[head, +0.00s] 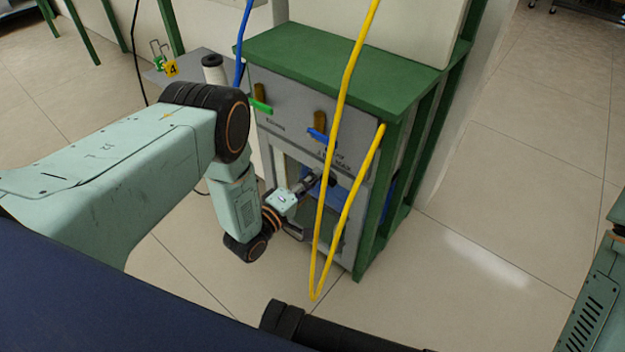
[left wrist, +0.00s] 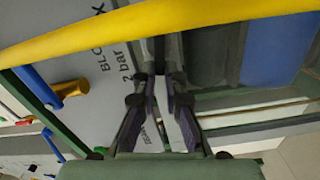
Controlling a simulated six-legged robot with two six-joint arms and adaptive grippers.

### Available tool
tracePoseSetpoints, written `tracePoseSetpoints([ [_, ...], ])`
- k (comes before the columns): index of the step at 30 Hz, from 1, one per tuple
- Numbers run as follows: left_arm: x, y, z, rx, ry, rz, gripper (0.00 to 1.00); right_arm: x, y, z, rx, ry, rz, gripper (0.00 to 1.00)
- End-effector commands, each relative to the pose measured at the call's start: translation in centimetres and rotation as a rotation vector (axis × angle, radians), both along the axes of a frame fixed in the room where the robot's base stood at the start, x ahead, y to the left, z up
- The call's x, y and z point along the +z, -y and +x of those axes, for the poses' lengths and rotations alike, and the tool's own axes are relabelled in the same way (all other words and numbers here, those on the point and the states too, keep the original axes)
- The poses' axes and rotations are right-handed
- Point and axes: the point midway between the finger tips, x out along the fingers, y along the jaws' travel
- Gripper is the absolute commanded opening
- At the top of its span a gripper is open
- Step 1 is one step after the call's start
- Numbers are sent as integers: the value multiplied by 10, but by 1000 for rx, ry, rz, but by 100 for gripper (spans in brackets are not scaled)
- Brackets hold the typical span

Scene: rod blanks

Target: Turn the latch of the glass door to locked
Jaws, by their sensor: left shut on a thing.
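The glass door (head: 346,207) is the framed lower front of a green-framed cabinet, below a grey panel. Blue shows behind its glass, also in the left wrist view (left wrist: 275,52). My left gripper (head: 318,179) is at the upper part of the door, just under the panel. In the left wrist view its fingers (left wrist: 160,72) are closed together on a small dark grey part at the door's edge, which seems to be the latch. The fingers hide most of it, so I cannot tell which way it is turned. My right gripper is not in view.
A yellow hose (head: 341,110) hangs in a loop before the door and crosses close to my left gripper. Above are a green lever (head: 261,106) and a blue lever (head: 322,137) on the panel (head: 285,95). A blue hose (head: 241,45) hangs left. Floor is clear at right.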

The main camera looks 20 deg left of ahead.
Motion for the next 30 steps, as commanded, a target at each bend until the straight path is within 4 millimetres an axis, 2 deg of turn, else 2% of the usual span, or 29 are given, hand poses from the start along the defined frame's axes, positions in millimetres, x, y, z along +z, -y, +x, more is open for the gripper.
tracePoseSetpoints([
  [12, -5, 1, -1, -3, -63, -162, 0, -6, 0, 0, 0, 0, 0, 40],
  [28, -6, 1, -1, -3, -70, -182, 0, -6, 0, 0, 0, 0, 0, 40],
  [29, -6, 1, -1, -3, -70, -182, 11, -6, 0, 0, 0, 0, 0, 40],
  [30, -6, 1, -1, -3, -70, -182, 14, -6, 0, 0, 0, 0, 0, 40],
])
